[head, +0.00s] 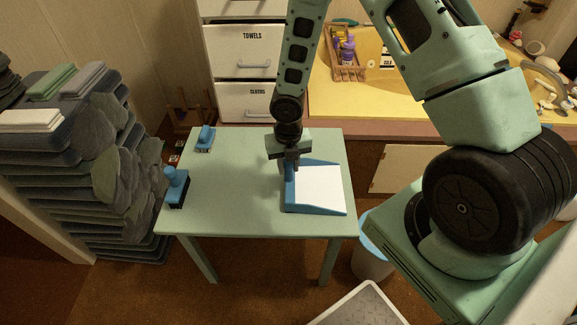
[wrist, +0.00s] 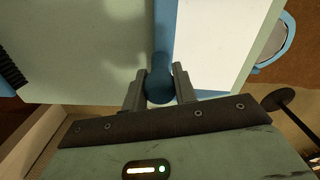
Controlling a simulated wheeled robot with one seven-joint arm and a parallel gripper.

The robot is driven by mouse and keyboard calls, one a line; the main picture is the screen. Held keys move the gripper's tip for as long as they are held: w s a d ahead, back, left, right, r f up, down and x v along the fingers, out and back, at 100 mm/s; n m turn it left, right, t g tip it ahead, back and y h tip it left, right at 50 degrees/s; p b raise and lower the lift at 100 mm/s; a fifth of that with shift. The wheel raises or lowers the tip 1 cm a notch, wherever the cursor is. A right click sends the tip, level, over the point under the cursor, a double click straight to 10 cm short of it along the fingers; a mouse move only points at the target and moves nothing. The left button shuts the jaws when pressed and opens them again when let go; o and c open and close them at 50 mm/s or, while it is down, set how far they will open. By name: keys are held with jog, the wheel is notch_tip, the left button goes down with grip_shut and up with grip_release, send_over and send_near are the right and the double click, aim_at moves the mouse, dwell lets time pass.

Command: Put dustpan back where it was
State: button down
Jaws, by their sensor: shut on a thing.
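The dustpan (head: 318,187), with blue edges and a white pan, is on the right part of the green table, its open side to the right. In the wrist view its white pan (wrist: 212,40) and round blue handle (wrist: 159,86) show. My gripper (head: 291,165) points down over the dustpan's left side. In the wrist view my gripper (wrist: 160,88) has a finger on each side of the handle and is shut on it. I cannot tell whether the dustpan touches the tabletop.
The green table (head: 236,180) also bears a blue brush (head: 176,187) and a smaller blue brush (head: 205,139) on its left. The middle is clear.

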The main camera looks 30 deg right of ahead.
jog(key=shift+f, duration=0.15)
jog(key=c, duration=1.1)
grip_release()
notch_tip(320, 180, up, 12)
jog(key=p, duration=0.3)
jog(key=shift+f+p, duration=0.2)
jog(key=shift+p, duration=0.2)
jog(key=s+a+r+m, duration=0.5)
jog(key=s+r+m, duration=0.1)
jog(key=s+m, duration=0.1)
jog(key=s+a+r+m, duration=0.5)
jog(key=s+r+m, duration=0.1)
jog(key=m, duration=0.3)
jog(key=s+a+r+m, duration=0.6)
jog(key=s+m, duration=0.2)
jog(key=s, duration=0.1)
jog(key=shift+r+m+y, duration=0.3)
jog(key=shift+r, duration=0.05)
